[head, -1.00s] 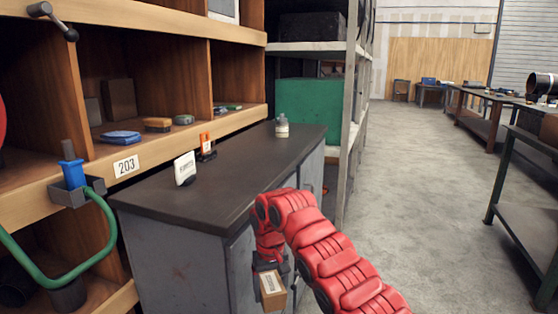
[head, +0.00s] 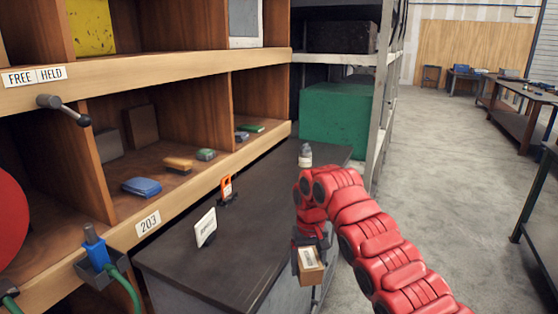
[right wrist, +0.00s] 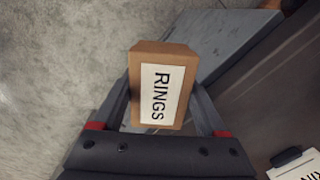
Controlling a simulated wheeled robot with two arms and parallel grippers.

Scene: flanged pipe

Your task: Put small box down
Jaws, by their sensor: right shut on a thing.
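The small box (head: 309,265) is brown cardboard with a white label. In the right wrist view the small box (right wrist: 162,85) shows the word RINGS on its label. My right gripper (head: 308,255) is shut on it, and in the right wrist view the gripper's fingers (right wrist: 163,105) lie along both sides of it. In the head view the box hangs at the right edge of the dark-topped cabinet (head: 240,232). I cannot tell its exact height against the top. My left gripper is not in view.
On the cabinet top stand a white card (head: 206,227), an orange-and-black item (head: 227,189) and a small bottle (head: 305,155). A green bin (head: 334,118) is behind. Bare floor (head: 430,170) lies to the right.

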